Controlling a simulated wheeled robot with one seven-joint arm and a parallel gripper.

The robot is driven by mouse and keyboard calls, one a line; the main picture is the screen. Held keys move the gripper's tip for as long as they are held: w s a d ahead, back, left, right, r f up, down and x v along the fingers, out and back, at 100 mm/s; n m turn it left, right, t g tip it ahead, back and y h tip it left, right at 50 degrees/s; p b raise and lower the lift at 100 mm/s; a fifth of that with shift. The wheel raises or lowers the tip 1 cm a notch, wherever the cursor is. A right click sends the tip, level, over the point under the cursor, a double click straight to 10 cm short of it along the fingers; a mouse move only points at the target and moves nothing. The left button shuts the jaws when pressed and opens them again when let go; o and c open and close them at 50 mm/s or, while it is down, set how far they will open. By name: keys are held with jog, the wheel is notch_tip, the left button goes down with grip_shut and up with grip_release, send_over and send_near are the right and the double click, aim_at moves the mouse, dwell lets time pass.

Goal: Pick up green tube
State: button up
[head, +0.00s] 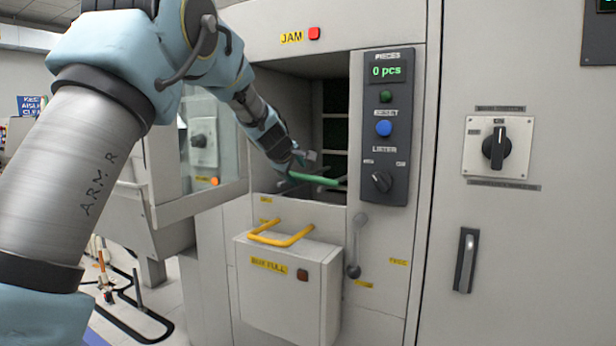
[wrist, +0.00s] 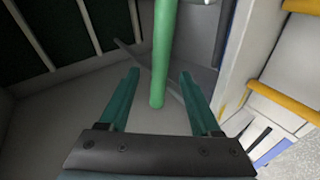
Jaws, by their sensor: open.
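The green tube (head: 314,178) shows in the head view at the mouth of the machine's recess, in front of my gripper (head: 294,170). In the wrist view the green tube (wrist: 163,55) runs from the top edge down to an end near the middle of the picture. My gripper (wrist: 158,85) is open, with its two teal fingers on either side of the tube's lower end. Gaps show between the tube and both fingers. How far the tube is from the fingers in depth I cannot tell.
The recess (head: 330,125) has dark panels at its back. A grey rod (wrist: 135,55) lies behind the tube. Below the opening is a box with a yellow handle (head: 282,238). The control panel (head: 388,125) is to the right, and an open clear door (head: 212,140) to the left.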

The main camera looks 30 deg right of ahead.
jog(key=shift+x, duration=0.85)
grip_shut()
